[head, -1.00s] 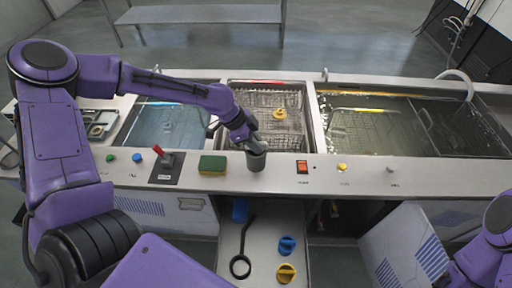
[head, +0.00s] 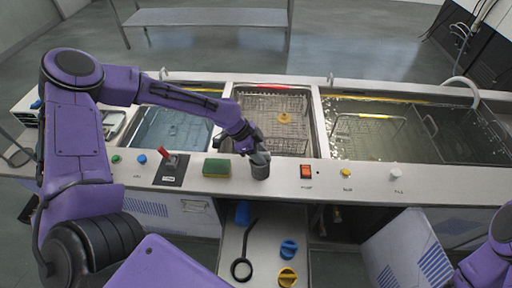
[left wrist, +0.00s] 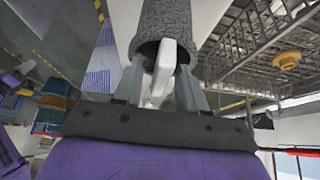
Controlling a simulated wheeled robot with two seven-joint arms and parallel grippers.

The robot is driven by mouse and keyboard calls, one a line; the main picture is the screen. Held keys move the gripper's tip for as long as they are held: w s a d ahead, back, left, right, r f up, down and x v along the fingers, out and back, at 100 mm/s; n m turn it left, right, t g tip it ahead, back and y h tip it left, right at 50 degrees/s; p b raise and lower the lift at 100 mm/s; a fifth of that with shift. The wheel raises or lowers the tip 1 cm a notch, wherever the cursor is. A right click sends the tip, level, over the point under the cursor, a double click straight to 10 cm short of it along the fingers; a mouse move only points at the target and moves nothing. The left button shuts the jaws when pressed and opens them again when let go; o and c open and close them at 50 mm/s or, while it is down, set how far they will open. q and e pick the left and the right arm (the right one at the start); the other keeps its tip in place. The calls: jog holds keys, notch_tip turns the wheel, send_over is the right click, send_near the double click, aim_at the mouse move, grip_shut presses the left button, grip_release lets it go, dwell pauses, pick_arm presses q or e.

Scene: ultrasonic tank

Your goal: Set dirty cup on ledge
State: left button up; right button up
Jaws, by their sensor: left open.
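The dirty cup (head: 261,172) is a dark grey, rough-sided cup. In the head view it stands upright on the front ledge (head: 400,188) of the tank unit, just right of the sponge. My left gripper (head: 260,156) is at the cup's top, its fingers partly covering the rim. In the left wrist view the cup (left wrist: 168,20) is just beyond the open fingers (left wrist: 158,92), its dark mouth towards them. A pale shape lies between the fingers; I cannot tell what it is. My right gripper is out of view; only part of my right arm shows.
A green and yellow sponge (head: 217,168) and a red-handled switch (head: 170,162) are left of the cup. An orange rocker switch (head: 306,171) is to its right. Behind is a basin with a wire basket (head: 270,105). Blue and yellow knobs (head: 288,250) lie on a lower shelf.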

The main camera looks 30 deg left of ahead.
pick_arm(q)
jog(key=v, duration=1.2)
jog(key=shift+b, duration=0.3)
